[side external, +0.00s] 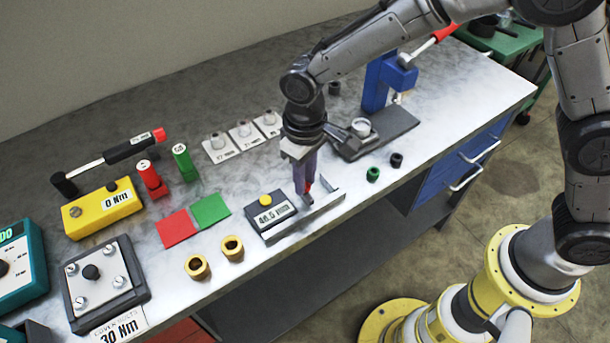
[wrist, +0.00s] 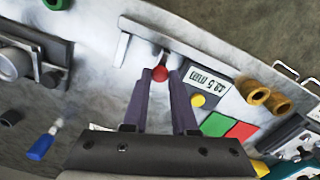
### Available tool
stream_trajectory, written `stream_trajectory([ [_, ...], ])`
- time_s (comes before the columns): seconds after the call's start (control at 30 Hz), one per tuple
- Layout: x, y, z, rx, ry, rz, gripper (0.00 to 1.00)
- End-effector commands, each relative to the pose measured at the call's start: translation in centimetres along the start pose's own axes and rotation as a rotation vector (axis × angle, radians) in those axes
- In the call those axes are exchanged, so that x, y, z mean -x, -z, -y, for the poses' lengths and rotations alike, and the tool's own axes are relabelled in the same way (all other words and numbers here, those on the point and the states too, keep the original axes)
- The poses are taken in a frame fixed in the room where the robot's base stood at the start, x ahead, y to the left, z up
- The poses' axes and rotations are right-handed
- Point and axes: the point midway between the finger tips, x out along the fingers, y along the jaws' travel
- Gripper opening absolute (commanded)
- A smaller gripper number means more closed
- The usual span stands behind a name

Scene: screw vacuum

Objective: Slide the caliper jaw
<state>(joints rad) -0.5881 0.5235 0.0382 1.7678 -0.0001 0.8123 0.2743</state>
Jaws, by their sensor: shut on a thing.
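The caliper lies near the table's front edge. Its grey rail (side external: 318,212) has an upright end at the right, and its dark display box (side external: 270,213) has a yellow button and a label that seems to read 46.5 mm. The rail (wrist: 180,34) and the label, upside down (wrist: 206,79), also show in the wrist view. My gripper (side external: 307,186) points down over the rail, right of the display. Its purple fingers are shut on the red knob (wrist: 160,73) of the sliding jaw. The jaw is partly hidden by the fingers.
Red (side external: 177,227) and green (side external: 211,209) pads and brass rings (side external: 232,248) are left of the caliper. A blue press (side external: 385,85) on a dark base is behind to the right. Small green (side external: 373,174) and black (side external: 396,159) sockets lie to the right.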

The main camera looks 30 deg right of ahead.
Motion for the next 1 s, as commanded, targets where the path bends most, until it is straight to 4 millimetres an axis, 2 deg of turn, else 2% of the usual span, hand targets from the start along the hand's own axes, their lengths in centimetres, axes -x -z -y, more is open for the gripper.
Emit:
stream_trajectory([
  [0.87,0.11,0.03,0.00,0.000,0.001,-0.002,0.00],
  [1.0,0.14,-0.24,-0.96,-0.003,0.000,-0.001,0.00],
])
